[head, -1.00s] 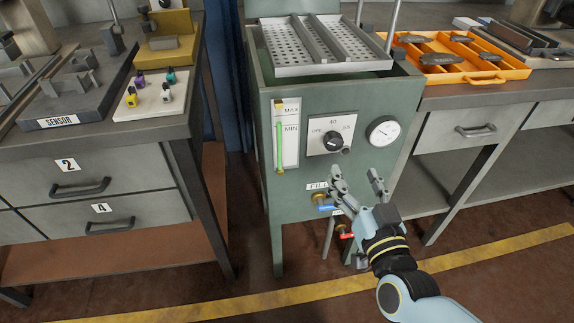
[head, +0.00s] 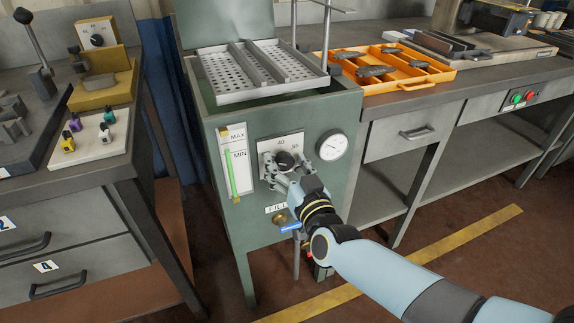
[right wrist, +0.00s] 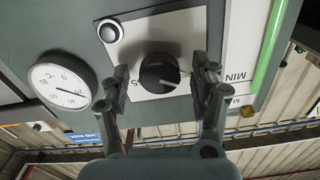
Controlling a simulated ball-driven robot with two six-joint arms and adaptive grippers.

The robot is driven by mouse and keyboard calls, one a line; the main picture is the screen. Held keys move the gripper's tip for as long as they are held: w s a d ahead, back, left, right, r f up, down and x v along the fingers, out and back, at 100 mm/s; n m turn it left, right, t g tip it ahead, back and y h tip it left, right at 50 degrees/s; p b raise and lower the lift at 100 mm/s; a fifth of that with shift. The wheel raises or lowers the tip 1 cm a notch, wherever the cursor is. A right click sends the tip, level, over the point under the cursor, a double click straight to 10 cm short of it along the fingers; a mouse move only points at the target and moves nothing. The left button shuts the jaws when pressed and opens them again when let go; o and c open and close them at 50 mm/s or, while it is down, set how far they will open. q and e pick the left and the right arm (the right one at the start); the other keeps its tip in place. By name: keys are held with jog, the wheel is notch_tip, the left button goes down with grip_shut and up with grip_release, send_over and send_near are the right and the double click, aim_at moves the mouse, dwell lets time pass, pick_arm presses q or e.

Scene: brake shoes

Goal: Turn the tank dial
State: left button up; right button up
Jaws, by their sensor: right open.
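The tank dial is a black knob (head: 284,160) on a white plate (head: 267,147) on the front of the green tank (head: 225,205). In the right wrist view the knob (right wrist: 160,73) sits between the two fingers of my right gripper (right wrist: 163,82). The fingers are open, with a gap on each side of the knob. In the head view my right gripper (head: 287,174) is just in front of the plate and covers its lower part. My left gripper is not in view.
A round gauge (head: 333,145) is right of the plate, and a level tube (head: 231,172) is left. A blue-handled valve (head: 289,227) is below. A perforated tray (head: 235,85) tops the tank. An orange tray (head: 400,80) lies on the right bench.

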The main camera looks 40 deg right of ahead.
jog(key=c, duration=1.2)
jog(key=shift+o, duration=0.2)
jog(key=shift+m, duration=0.5)
jog(key=m+b, duration=0.1)
jog(key=m, duration=0.3)
jog(key=shift+f+m, duration=0.1)
jog(key=shift+m, duration=0.3)
jog(key=m+b, duration=0.1)
jog(key=m, duration=0.4)
jog(key=shift+m+b, duration=0.35)
jog(key=shift+m, duration=0.35)
